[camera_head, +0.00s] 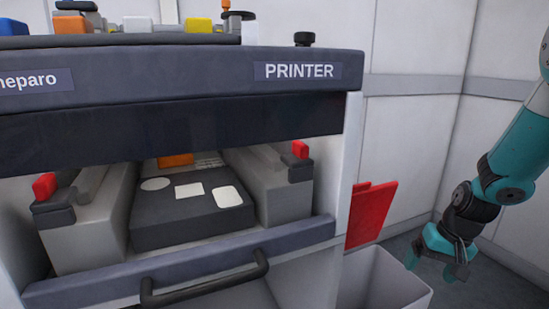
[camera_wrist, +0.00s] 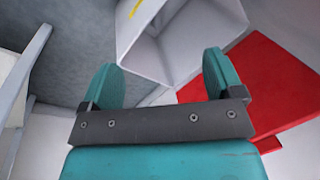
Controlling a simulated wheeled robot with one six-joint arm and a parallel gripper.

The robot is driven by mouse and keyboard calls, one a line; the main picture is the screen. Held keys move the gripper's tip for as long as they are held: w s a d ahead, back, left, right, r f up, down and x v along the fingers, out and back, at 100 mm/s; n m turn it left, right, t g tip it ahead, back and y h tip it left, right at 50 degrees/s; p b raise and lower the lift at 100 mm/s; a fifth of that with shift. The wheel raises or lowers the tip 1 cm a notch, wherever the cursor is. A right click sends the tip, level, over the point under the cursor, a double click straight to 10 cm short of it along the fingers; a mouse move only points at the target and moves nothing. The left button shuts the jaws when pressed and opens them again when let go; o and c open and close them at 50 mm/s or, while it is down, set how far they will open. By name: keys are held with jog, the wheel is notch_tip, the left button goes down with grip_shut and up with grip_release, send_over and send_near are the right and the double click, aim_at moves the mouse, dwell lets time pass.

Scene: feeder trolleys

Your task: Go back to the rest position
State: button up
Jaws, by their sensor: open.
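My gripper (camera_head: 440,262) hangs at the right of the head view, fingers pointing down, to the right of the printer trolley (camera_head: 200,256). Its two teal fingers are spread with nothing between them, as the wrist view (camera_wrist: 165,82) also shows. The gripper is apart from the trolley and from the white bin (camera_head: 378,284), which stands lower and to its left. In the wrist view the bin (camera_wrist: 185,45) opens beyond the fingertips.
A red panel (camera_head: 371,213) sticks out at the trolley's right side, above the bin. The trolley's front has a dark handle (camera_head: 205,282). A dark block with white shapes (camera_head: 190,205) sits in its bay. Pale walls (camera_head: 415,130) stand behind my arm.

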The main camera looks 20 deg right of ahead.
jog(key=s+a+r+n+h, duration=0.1)
jog(key=a+r+n, duration=0.15)
jog(key=a, duration=0.35)
jog(key=s+a+r+n+t, duration=0.1)
jog(key=s+a+r+n, duration=0.1)
jog(key=a+r, duration=0.3)
jog(key=s+a+r+n+h, duration=0.1)
jog(key=a+r+n, duration=0.1)
jog(key=a, duration=0.6)
jog(key=s+a+r+n+g+y, duration=0.35)
jog(key=s+a+r+n, duration=0.4)
jog(key=s+a, duration=0.4)
notch_tip(320, 180, up, 30)
jog(key=w+m+p, duration=0.1)
jog(key=p, duration=2.9)
jog(key=shift+w+a+t+y, duration=0.15)
jog(key=shift+a+t+y, duration=0.2)
jog(key=shift+t, duration=0.1)
jog(key=shift+f, duration=0.15)
